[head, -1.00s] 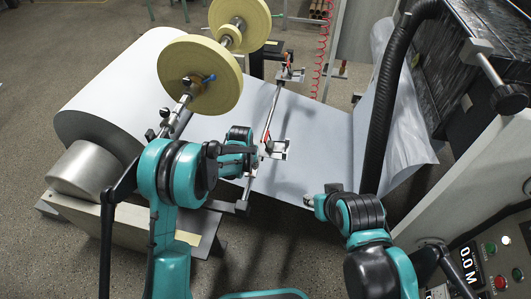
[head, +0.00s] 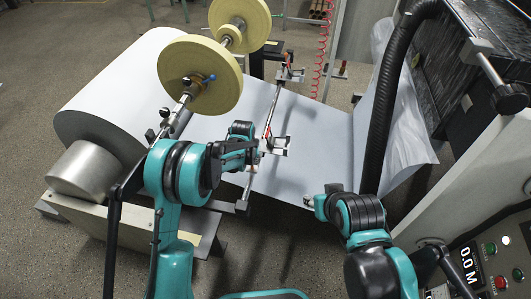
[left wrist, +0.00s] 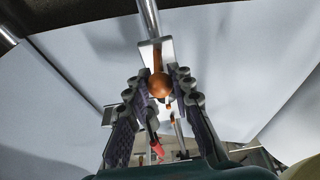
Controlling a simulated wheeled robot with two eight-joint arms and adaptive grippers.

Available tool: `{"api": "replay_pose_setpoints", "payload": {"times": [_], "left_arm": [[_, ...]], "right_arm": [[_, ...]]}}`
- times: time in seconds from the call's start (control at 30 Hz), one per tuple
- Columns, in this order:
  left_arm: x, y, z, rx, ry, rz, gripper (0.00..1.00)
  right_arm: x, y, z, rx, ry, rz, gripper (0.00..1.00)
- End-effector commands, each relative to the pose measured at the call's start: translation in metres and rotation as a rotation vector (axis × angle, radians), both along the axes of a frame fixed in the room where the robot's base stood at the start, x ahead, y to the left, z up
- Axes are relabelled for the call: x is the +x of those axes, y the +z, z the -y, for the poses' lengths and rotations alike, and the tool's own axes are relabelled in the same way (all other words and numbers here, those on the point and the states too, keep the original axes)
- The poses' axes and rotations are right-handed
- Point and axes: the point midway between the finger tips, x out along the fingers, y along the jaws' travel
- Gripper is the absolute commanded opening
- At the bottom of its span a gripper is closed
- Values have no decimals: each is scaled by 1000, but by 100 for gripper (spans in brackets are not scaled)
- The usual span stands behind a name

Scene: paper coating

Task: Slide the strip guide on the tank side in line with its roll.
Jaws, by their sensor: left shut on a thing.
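The near strip guide (head: 279,149), a small metal bracket with a red lever, sits on a thin cross bar (head: 272,112) above the white paper. My left gripper (head: 257,146) is at this guide. In the left wrist view its two dark fingers (left wrist: 161,100) close around the guide's orange-brown knob (left wrist: 160,85). A second guide (head: 290,76) sits farther along the bar. A large yellow strip roll (head: 200,78) stands on a shaft to the left, and another yellow roll (head: 240,22) stands behind it. My right gripper (head: 315,203) is over the lower right; its fingers are not clear.
A big white paper roll (head: 108,85) lies at the left, and its web (head: 320,165) runs right beneath the bar. A black hose (head: 385,105) and a dark tank-like unit (head: 463,65) stand at the right. A control panel (head: 480,262) is at the lower right.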

Motion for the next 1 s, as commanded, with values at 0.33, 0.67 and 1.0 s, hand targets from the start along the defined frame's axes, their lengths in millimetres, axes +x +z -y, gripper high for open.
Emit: {"api": "replay_pose_setpoints", "payload": {"times": [0.33, 0.67, 1.0], "left_arm": [[11, 0, 4, 0, 0, 1, 0], [19, 0, 6, 0, 0, 1, 30], [18, 0, 6, 0, 0, 0, 45]], "right_arm": [[0, 0, 0, 0, 0, 0, 40], [0, -1, 0, 0, 0, 0, 40], [0, 0, 0, 0, 0, 0, 40]]}}
